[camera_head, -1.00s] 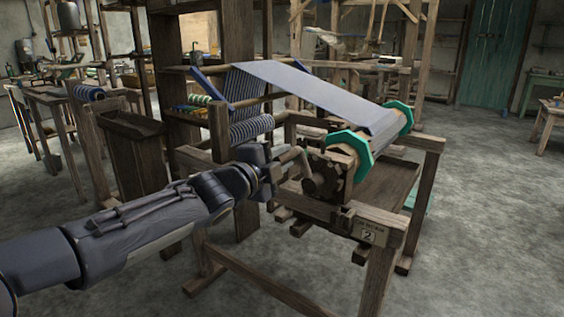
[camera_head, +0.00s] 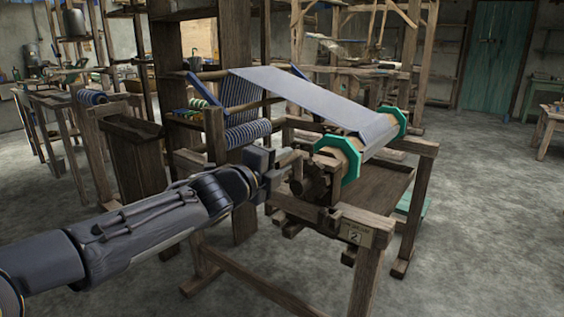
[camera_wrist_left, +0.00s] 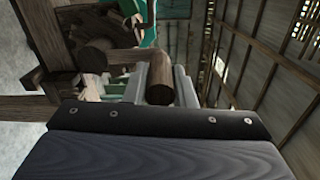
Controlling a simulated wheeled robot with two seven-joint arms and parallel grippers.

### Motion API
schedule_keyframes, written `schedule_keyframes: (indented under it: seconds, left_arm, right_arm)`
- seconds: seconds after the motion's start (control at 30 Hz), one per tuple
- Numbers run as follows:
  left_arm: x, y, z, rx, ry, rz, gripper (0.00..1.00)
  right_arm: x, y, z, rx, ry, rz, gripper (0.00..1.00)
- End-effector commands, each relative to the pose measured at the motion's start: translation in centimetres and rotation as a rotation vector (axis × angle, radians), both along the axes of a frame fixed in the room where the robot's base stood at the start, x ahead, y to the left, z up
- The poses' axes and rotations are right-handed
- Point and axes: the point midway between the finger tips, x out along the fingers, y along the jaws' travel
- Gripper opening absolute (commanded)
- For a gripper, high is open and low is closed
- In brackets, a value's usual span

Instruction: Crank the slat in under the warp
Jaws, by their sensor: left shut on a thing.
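My left gripper (camera_head: 272,170) is shut on the wooden crank handle (camera_wrist_left: 160,84) at the near end of the loom's beam. In the left wrist view its grey fingertips lie on both sides of the round handle. The crank arm (camera_wrist_left: 125,56) runs from the handle to the hub (camera_wrist_left: 95,55). The beam carries two teal octagonal flanges (camera_head: 347,145). The grey-blue warp (camera_head: 310,95) slopes down from the upper bar onto the beam between them. I cannot clearly make out the slat. My right gripper is not in view.
The loom's wooden frame (camera_head: 362,218) stands around the beam, with a numbered plate (camera_head: 355,237) at its near corner. A striped cloth roll (camera_head: 248,132) is left of the crank. Worktables (camera_head: 62,97) stand at the left.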

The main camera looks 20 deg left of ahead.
Motion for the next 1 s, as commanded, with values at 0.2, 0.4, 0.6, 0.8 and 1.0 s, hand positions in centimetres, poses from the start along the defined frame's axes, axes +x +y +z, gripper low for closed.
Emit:
schedule_keyframes:
  seconds: [0.2, 0.4, 0.6, 0.8, 1.0]
  left_arm:
    - [-0.15, -0.61, 0.17, -0.004, -0.005, -0.016, 0.0]
    - [-0.14, -0.62, 0.1, -0.004, -0.004, -0.016, 0.0]
    - [-0.14, -0.64, 0.05, -0.004, -0.003, -0.017, 0.0]
    - [-0.09, -0.46, -0.02, -0.002, -0.001, -0.012, 0.43]
    - [-0.04, -0.23, -0.06, -0.002, 0.0, -0.007, 0.45]
  right_arm:
    - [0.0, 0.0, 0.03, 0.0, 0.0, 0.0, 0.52]
    - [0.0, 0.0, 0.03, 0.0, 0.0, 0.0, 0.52]
    - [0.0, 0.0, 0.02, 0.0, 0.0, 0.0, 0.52]
    - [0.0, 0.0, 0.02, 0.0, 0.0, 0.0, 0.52]
    - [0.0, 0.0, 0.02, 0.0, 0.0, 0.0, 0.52]
